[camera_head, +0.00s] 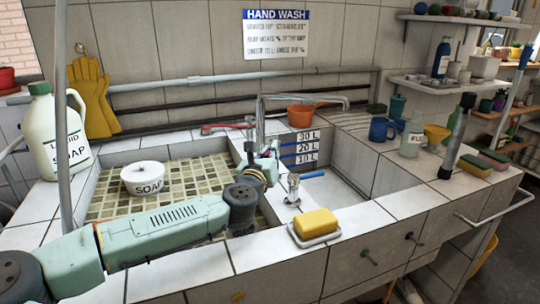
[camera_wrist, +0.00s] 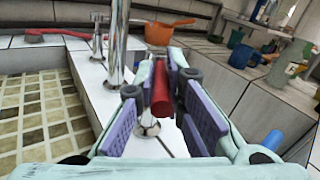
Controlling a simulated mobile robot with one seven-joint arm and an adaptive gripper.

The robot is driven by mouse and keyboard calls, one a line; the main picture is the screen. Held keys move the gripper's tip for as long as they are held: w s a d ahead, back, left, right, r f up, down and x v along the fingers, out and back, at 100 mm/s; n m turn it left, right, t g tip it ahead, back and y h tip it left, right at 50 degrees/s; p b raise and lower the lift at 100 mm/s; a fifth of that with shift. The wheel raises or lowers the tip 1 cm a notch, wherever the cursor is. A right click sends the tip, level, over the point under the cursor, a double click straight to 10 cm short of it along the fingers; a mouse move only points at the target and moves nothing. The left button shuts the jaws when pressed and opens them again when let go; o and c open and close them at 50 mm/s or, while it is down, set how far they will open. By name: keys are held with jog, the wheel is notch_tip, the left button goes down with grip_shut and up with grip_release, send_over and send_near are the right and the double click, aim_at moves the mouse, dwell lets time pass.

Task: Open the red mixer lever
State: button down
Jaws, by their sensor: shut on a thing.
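The red mixer lever (camera_wrist: 160,92) shows in the wrist view as a short red cylinder between the purple pads of my gripper (camera_wrist: 166,78). The jaws are closed around it, and chrome fittings show below it. The tall chrome spout (camera_wrist: 116,40) rises just left of the gripper; in the head view the spout (camera_head: 300,97) arches over the basin. In the head view my gripper (camera_head: 267,158) is at the divider between the tiled tray and the basin, and it largely hides the lever there.
A second red handle-like object (camera_head: 222,127) lies on the back ledge. An orange pot (camera_head: 303,115) stands behind the basin. A chrome fitting (camera_head: 292,190) and yellow soap (camera_head: 316,222) are in front. A soap dish (camera_head: 145,178) sits in the tiled tray.

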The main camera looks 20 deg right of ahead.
jog(key=shift+s+d+n+t+y, duration=0.1)
jog(key=shift+d+n+t+y, duration=0.2)
jog(key=shift+n+y, duration=0.35)
jog(key=shift+s+d+n+t+y, duration=0.15)
jog(key=shift+n+t+y, duration=0.25)
jog(key=shift+y, duration=0.35)
jog(key=shift+s+d+n+t+y, duration=0.1)
jog(key=shift+d+n+t+y, duration=0.15)
jog(key=shift+n+y, duration=0.4)
jog(key=c, duration=1.7)
grip_release()
jog(key=shift+o, duration=0.2)
jog(key=v, duration=1.2)
jog(key=shift+d, duration=0.15)
jog(key=shift+c, duration=0.5)
